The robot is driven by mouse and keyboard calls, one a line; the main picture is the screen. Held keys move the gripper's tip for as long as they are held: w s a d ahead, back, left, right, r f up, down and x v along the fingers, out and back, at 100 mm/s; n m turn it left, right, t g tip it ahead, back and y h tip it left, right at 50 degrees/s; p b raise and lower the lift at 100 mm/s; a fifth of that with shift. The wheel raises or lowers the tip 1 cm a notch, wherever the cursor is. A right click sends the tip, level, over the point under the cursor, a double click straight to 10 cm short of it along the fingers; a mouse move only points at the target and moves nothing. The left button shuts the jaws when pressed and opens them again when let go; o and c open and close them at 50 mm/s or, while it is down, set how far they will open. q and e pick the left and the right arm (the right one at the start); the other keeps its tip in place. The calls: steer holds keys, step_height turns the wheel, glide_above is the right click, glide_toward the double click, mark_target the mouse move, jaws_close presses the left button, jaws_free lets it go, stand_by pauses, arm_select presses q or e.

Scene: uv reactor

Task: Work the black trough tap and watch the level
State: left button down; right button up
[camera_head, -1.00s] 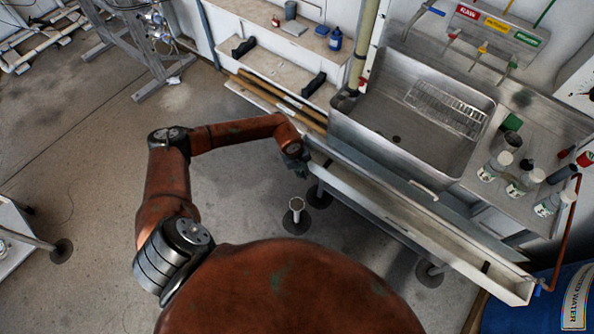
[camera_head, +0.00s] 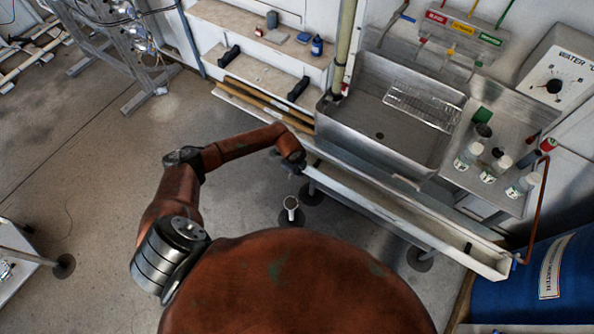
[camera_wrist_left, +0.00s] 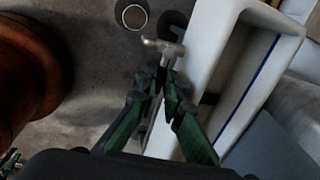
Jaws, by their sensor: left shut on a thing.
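The long white trough (camera_head: 400,215) runs below the steel sink, and its near end also shows in the wrist view (camera_wrist_left: 208,40). My left gripper (camera_head: 300,165) is at the trough's left end, on its outer side. In the wrist view its green-sided fingers (camera_wrist_left: 160,82) are closed together at the tap. A pale metal T-shaped piece (camera_wrist_left: 163,46) shows at the fingertips. A small dark piece (camera_wrist_left: 208,98) sits against the trough wall beside them. The fingers hide most of the tap. A blue line (camera_wrist_left: 250,85) runs along the trough's inside; I cannot make out a water level.
A pale cup-topped post (camera_head: 291,204) stands on the floor near the gripper. The steel sink (camera_head: 352,125) is behind the trough, with bottles (camera_head: 490,170) to its right. A blue drum (camera_head: 520,290) stands at the lower right.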

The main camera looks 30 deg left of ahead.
arm_select(q)
steer(key=shift+s+f, duration=0.1)
steer(key=c, duration=2)
jaws_free()
steer(key=r, duration=0.2)
steer(key=s+r, duration=0.1)
steer(key=r, duration=0.5)
steer(key=shift+s, duration=0.25)
